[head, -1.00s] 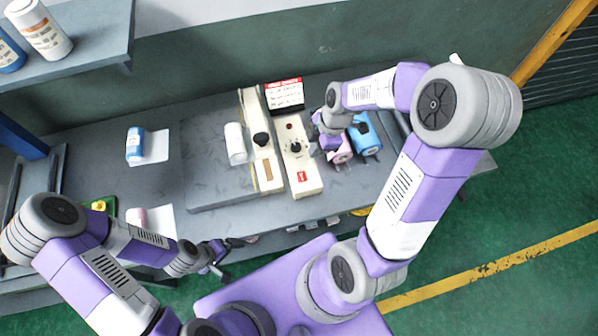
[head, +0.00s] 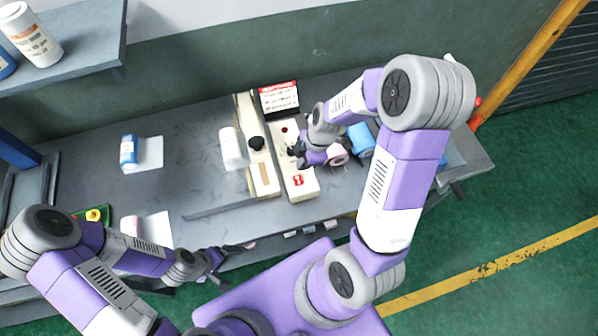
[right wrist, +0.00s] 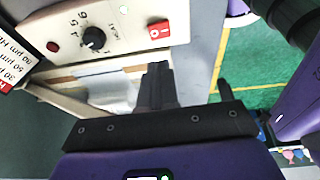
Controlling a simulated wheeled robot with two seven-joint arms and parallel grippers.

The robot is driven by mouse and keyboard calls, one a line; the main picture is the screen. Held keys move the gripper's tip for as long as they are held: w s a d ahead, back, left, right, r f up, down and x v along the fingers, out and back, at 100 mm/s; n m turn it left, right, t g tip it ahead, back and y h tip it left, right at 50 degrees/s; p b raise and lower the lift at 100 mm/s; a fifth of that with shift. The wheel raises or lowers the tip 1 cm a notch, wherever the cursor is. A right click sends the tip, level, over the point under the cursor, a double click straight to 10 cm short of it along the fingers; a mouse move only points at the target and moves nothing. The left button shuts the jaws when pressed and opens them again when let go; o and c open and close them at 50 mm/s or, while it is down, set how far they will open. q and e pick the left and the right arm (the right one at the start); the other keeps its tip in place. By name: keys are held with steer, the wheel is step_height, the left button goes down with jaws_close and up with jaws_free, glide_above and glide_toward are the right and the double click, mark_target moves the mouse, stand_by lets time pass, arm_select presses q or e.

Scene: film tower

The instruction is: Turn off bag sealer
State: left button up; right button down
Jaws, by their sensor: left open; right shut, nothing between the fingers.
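The bag sealer (head: 291,139) stands on the grey table, a cream machine with a long arm, a black knob and a red switch (head: 298,181) on its near end. In the right wrist view the red switch (right wrist: 159,29) shows beside the numbered black dial (right wrist: 94,39) and a red lamp. My right gripper (head: 296,156) is shut and empty, over the sealer's panel near the dial. In the right wrist view its fingers (right wrist: 156,75) are together, below the switch in the picture. My left gripper (head: 226,277) is open and empty near the table's front edge, away from the sealer.
A white roll (head: 231,148) lies left of the sealer.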

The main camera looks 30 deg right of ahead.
glide_above(295, 178)
steer(key=d, duration=0.1)
steer(key=f, duration=0.4)
steer(key=s+f, duration=0.1)
steer(key=f, duration=0.1)
steer(key=shift+w+f, duration=0.2)
steer(key=shift+f, duration=0.45)
